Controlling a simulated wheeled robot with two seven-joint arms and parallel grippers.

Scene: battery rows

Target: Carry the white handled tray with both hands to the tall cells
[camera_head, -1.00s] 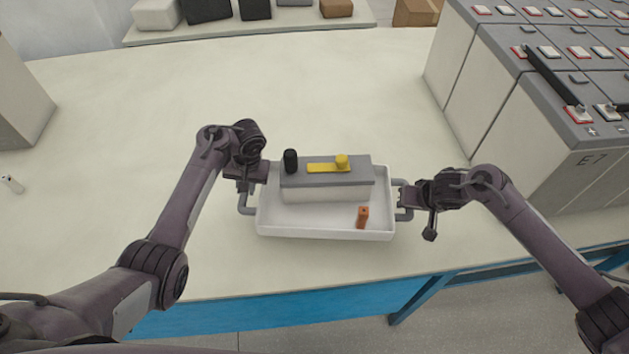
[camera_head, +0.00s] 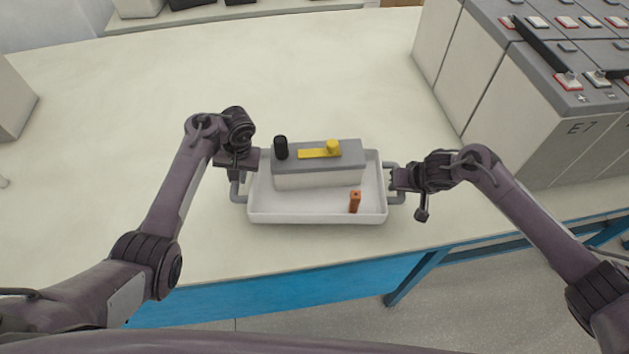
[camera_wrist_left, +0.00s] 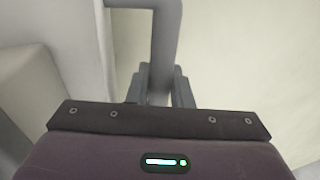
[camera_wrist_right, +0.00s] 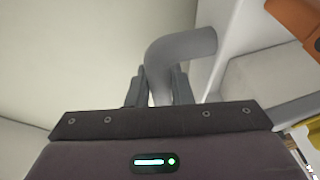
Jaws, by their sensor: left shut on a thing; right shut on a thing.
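The white handled tray (camera_head: 300,212) is in the middle of the head view, over the cream table near its front edge. It looks level; I cannot tell whether it touches the table. My left gripper (camera_head: 238,175) is shut on its left grey handle, which shows between the fingers in the left wrist view (camera_wrist_left: 163,60). My right gripper (camera_head: 397,182) is shut on its right grey handle, seen in the right wrist view (camera_wrist_right: 180,50). The tray holds a grey-topped box (camera_head: 318,176) with a black knob and a yellow piece, and a small orange block (camera_head: 355,201). The tall cells (camera_head: 540,120) stand at the right.
The cells have red and white terminals, a black bar across the top, and the mark E7. A white box (camera_head: 12,100) stands at the left edge. A shelf (camera_head: 230,15) with objects is at the back. The table (camera_head: 330,80) between is clear.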

